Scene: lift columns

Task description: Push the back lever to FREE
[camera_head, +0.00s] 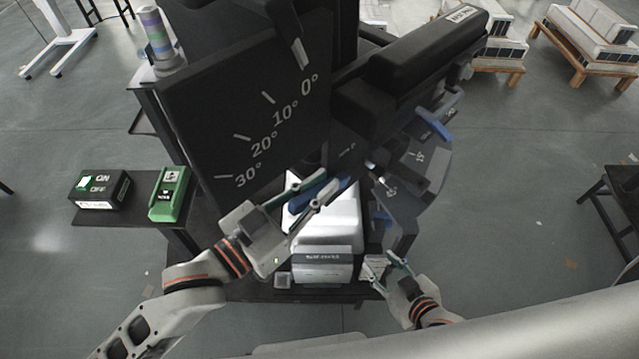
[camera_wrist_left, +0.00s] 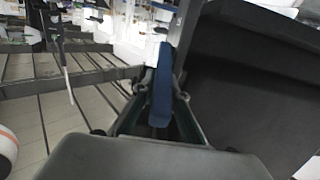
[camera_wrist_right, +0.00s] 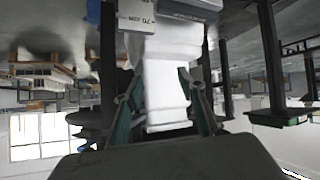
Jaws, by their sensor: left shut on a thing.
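A blue lever (camera_head: 318,192) sits at the lower edge of the black angle plate, above a white block. My left gripper (camera_head: 322,188) is at this lever, its fingers on either side of it. In the left wrist view the blue lever (camera_wrist_left: 161,85) stands between the two fingers, and the gripper is shut on it. A second blue lever (camera_head: 434,123) is further right, beside the dark scale. No FREE label is readable. My right gripper (camera_head: 388,266) is open and empty, low and right of the white block. Its spread fingers also show in the right wrist view (camera_wrist_right: 160,105).
The black angle plate (camera_head: 245,120) rises beside my left gripper. The white block (camera_head: 328,228) stands between my grippers. A long black arm (camera_head: 425,52) crosses above. A black ON/OFF box (camera_head: 100,189) and a green box (camera_head: 169,194) sit on the left.

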